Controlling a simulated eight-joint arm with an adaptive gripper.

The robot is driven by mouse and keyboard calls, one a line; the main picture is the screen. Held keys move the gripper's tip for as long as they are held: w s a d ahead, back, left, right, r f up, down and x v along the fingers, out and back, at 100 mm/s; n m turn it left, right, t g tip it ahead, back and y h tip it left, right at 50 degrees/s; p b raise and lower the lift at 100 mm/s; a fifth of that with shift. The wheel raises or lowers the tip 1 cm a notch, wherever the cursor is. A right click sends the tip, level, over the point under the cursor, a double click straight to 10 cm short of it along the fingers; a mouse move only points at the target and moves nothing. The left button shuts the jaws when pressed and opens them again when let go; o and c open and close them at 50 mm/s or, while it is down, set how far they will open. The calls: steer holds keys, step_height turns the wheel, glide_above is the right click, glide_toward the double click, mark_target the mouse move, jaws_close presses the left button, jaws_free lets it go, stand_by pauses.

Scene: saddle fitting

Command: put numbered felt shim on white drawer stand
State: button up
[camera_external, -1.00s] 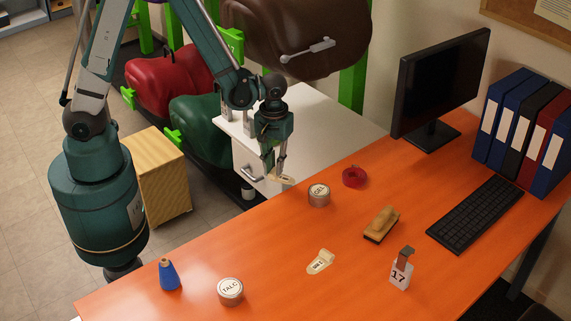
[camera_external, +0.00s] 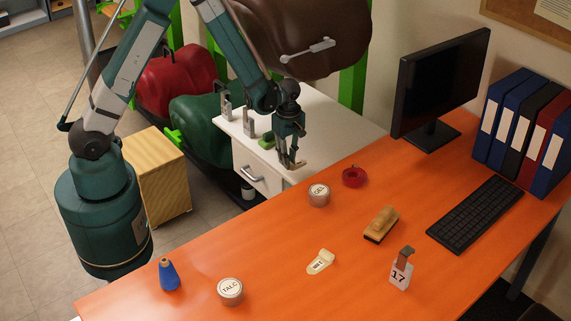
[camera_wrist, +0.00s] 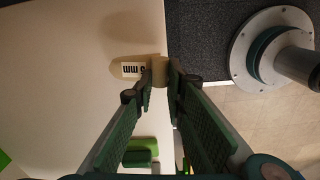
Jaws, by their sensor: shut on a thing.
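My gripper (camera_external: 291,164) is shut on a cream felt shim (camera_external: 298,164), above the white drawer stand (camera_external: 335,118) near its front edge. In the wrist view the shim (camera_wrist: 130,69) points left from the fingertips (camera_wrist: 161,75), its label ending in "mm" and partly cut off. The stand's pale top (camera_wrist: 60,70) lies beneath it in that view; I cannot tell whether the shim touches it. A second cream shim (camera_external: 320,262) with a printed label lies on the orange desk. Its number is too small to read.
A green block (camera_external: 266,140) and tagged metal pieces (camera_external: 249,123) stand on the drawer stand's left part; its right part is clear.

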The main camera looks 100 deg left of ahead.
steer(key=shift+n, duration=0.7)
steer(key=w+a, duration=0.4)
steer(key=a, duration=0.1)
steer(key=w+a+p, duration=0.1)
steer(key=w+a, duration=0.1)
steer(key=a, duration=0.1)
steer(key=shift+w+a+f, duration=0.1)
steer(key=shift+a+f, duration=0.1)
steer(key=shift+f, duration=0.05)
steer(key=shift+f, duration=0.1)
steer(key=shift+f+b, duration=0.35)
steer(key=shift+f, duration=1.05)
steer(key=shift+f, duration=0.25)
steer(key=o, duration=0.8)
steer(key=shift+c, duration=0.2)
steer(key=shift+r, duration=0.25)
steer(key=shift+r+p, duration=0.6)
steer(key=shift+r, duration=1.4)
